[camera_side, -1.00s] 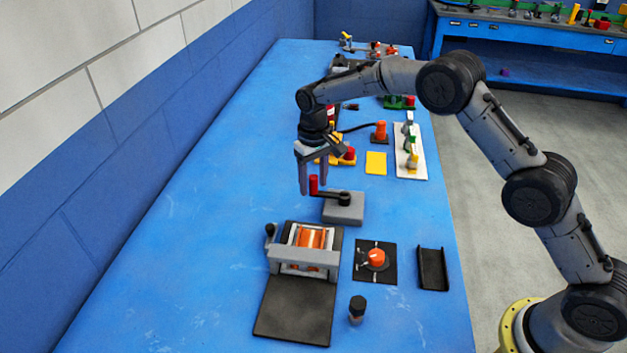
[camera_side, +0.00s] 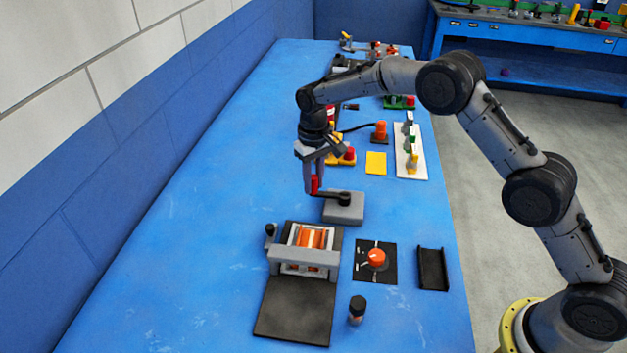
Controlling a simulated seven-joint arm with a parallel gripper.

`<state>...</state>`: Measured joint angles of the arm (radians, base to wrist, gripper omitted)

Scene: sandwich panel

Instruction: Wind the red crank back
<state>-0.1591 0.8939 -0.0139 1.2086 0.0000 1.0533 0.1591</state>
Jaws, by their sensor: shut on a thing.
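The red crank has an upright red handle (camera_side: 315,184) on a dark arm (camera_side: 331,196). The arm joins a black hub on a grey block (camera_side: 343,209) near the middle of the blue table. The handle stands at the left end of the arm, to the left of the block. My gripper (camera_side: 314,188) points down and is shut on the red handle. Its fingers hide part of the handle.
In front stands a grey roller frame with orange rollers (camera_side: 311,237) and a black plate. A yellow square (camera_side: 376,163) lies behind. The table's left side is clear.

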